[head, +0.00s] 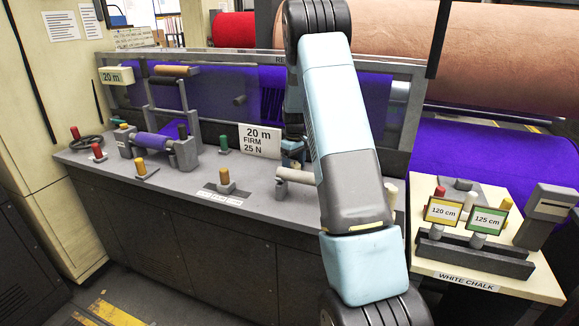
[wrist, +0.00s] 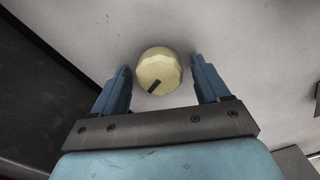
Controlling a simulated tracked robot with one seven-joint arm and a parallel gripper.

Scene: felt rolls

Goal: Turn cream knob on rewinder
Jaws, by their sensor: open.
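The cream knob (wrist: 160,66) shows in the wrist view as a round, faceted cap with a dark pointer mark toward its lower edge, slightly left. My gripper (wrist: 162,76) is open, with one blue finger on each side of the knob. Gaps show between the knob and both fingers, the right one a little wider. In the head view my gripper (head: 293,151) is low over the rewinder bench (head: 120,172), partly hidden behind my arm. I cannot make out the knob between the fingers there.
A pale horizontal cylinder (head: 296,175) lies close in front of my gripper. A sign reading 20 m FIRM 25 N (head: 259,140) stands to its left. An orange-topped lever (head: 225,179) and a green-topped one (head: 223,143) are farther left. A chalk station (head: 470,262) stands at right.

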